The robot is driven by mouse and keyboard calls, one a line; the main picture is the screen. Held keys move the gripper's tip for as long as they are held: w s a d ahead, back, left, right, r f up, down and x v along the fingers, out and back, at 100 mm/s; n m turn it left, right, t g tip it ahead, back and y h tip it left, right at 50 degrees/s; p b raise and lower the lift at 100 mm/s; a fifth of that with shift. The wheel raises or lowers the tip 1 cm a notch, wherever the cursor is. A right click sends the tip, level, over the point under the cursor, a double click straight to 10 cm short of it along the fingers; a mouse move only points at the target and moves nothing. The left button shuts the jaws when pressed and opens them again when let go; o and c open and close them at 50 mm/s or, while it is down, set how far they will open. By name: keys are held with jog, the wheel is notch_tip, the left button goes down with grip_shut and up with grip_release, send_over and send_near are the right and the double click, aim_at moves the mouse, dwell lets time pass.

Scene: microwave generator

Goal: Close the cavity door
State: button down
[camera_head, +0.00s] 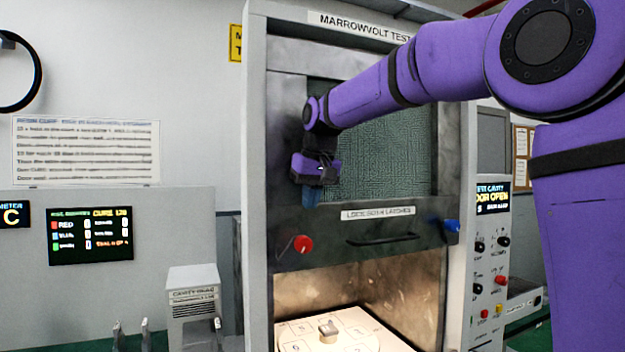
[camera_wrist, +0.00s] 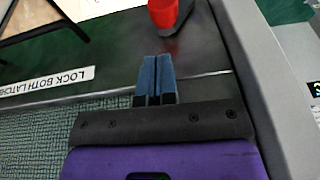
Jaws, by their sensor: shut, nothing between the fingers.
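The cavity door (camera_head: 376,170) is a dark metal frame with a green mesh window. It sits raised, and the lit cavity shows open below it. Its lower band has a dark bar handle (camera_head: 383,239), a red latch knob (camera_head: 302,244) at left and a blue latch knob (camera_head: 452,226) at right. My gripper (camera_head: 311,197) hangs in front of the door's left side, above the red knob. In the wrist view its blue fingers (camera_wrist: 156,75) are shut and empty, pointing towards the red knob (camera_wrist: 170,12). I cannot tell whether they touch the door.
A round white plate (camera_head: 300,332) with numbered sectors and a small object lies in the cavity. The control panel (camera_head: 490,260) at right reads "DOOR OPEN". A small grey box (camera_head: 193,300) stands at left. The cabinet's left post (camera_head: 256,200) borders the door.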

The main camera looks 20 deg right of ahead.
jog(key=shift+s+x, duration=0.2)
jog(key=shift+x, duration=0.7)
jog(key=shift+s+x, duration=0.2)
jog(key=shift+x, duration=0.65)
jog(key=shift+s+x, duration=0.2)
jog(key=shift+x, duration=0.7)
jog(key=shift+a+f, duration=0.1)
jog(key=shift+f, duration=0.15)
